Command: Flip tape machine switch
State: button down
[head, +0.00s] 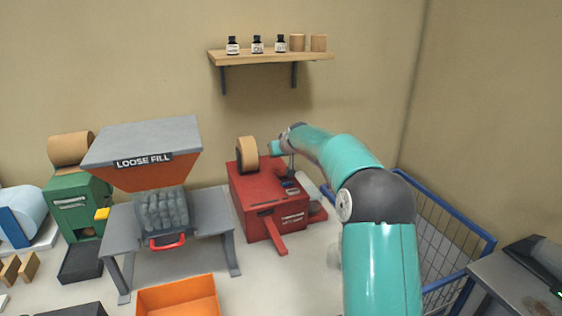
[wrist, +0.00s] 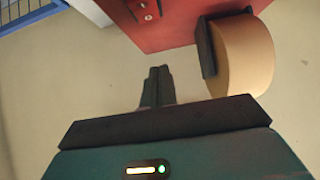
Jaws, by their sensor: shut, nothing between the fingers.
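The red tape machine (head: 255,205) stands on the table, with a roll of tan tape (head: 247,154) at its top left. A small dark panel (head: 290,187) is on its top right; the switch itself is too small to make out there. In the wrist view the machine's red body (wrist: 165,22) is at the top, with the tape roll (wrist: 242,58) at right. A raised red block with a small grey fitting (wrist: 146,10), perhaps the switch, is at the top edge. My gripper (wrist: 160,72) is shut and empty, its tips apart from the fitting. In the head view my gripper (head: 291,168) is above the machine's back right.
A loose fill hopper (head: 143,150) on a grey stand is left of the machine, with an orange bin (head: 180,297) in front. A blue wire cage (head: 445,225) is at right. A shelf (head: 270,56) with small bottles is on the wall.

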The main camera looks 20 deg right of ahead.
jog(key=w+r+v, duration=0.1)
jog(key=v, duration=0.8)
jog(key=shift+a+r, duration=0.15)
jog(key=shift+r, duration=0.15)
jog(key=shift+w, duration=0.1)
jog(key=s+a+r+g, duration=0.1)
jog(key=s+a, duration=0.5)
jog(key=s, duration=0.4)
jog(key=s+a+r+g, duration=0.1)
jog(key=s+a+r, duration=0.1)
jog(key=s+a, duration=0.65)
jog(key=s+f+g, duration=0.1)
jog(key=s+f, duration=0.2)
jog(key=s, duration=0.6)
jog(key=s+f+g, duration=0.1)
jog(key=s+f, duration=0.2)
jog(key=s, duration=0.7)
jog(key=s+a+f, duration=0.1)
jog(key=s+f, duration=0.2)
jog(key=s, duration=0.6)
jog(key=shift+s+f+g, duration=0.2)
jog(key=shift+f+g, duration=0.15)
jog(key=shift+g, duration=0.05)
